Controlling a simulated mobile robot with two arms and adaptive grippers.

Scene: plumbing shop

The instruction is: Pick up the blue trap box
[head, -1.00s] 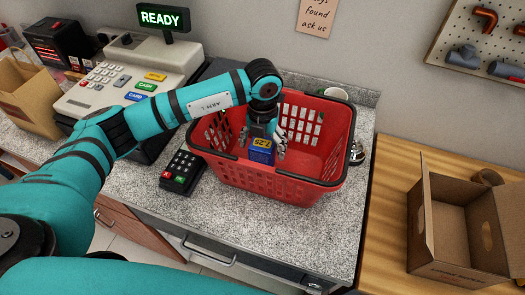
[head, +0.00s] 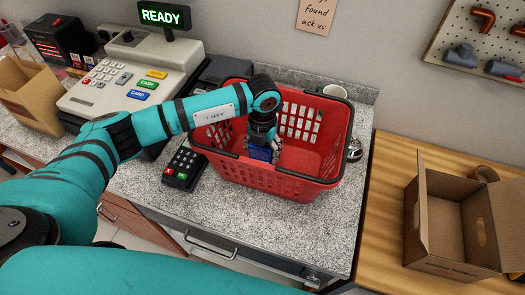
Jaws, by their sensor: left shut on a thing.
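The blue trap box (head: 260,154) is inside the red shopping basket (head: 270,182) on the speckled counter. Only a small blue part of it shows below my left gripper (head: 262,148). My left gripper reaches down into the basket from above and is shut on the box. The gripper and the basket's front rim hide most of the box. I cannot tell whether the box touches the basket floor. My right gripper is not in view.
A card terminal (head: 183,168) lies left of the basket, and a cash register (head: 130,80) stands behind it. An open cardboard box (head: 455,235) stands on the wooden table at right.

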